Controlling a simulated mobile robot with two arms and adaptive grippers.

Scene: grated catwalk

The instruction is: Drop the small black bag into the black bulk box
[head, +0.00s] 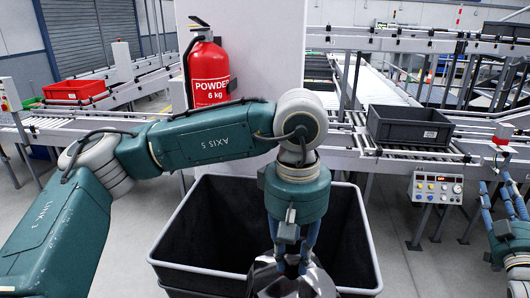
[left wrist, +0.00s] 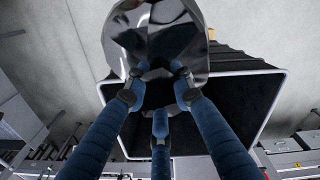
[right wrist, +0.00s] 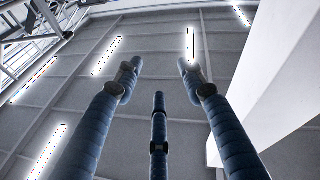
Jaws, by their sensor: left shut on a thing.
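The black bulk box (head: 215,222) stands open in front of me, with a grey rim. My left gripper (head: 290,262) hangs pointing down over the front part of the box and is shut on the small black bag (head: 268,282). The bag is shiny and crumpled, and the bottom of the head view cuts it off. In the left wrist view the bag (left wrist: 155,38) hangs from the fingertips, with the box rim (left wrist: 270,110) beyond it. My right gripper is at the right edge of the head view; in the right wrist view its fingers (right wrist: 158,75) are apart and empty, facing the ceiling.
A red fire extinguisher (head: 208,70) hangs on a white pillar (head: 260,45) behind the box. A grey crate (head: 408,127) sits on the right conveyor, above a control panel (head: 437,188). A red crate (head: 74,90) is at the left.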

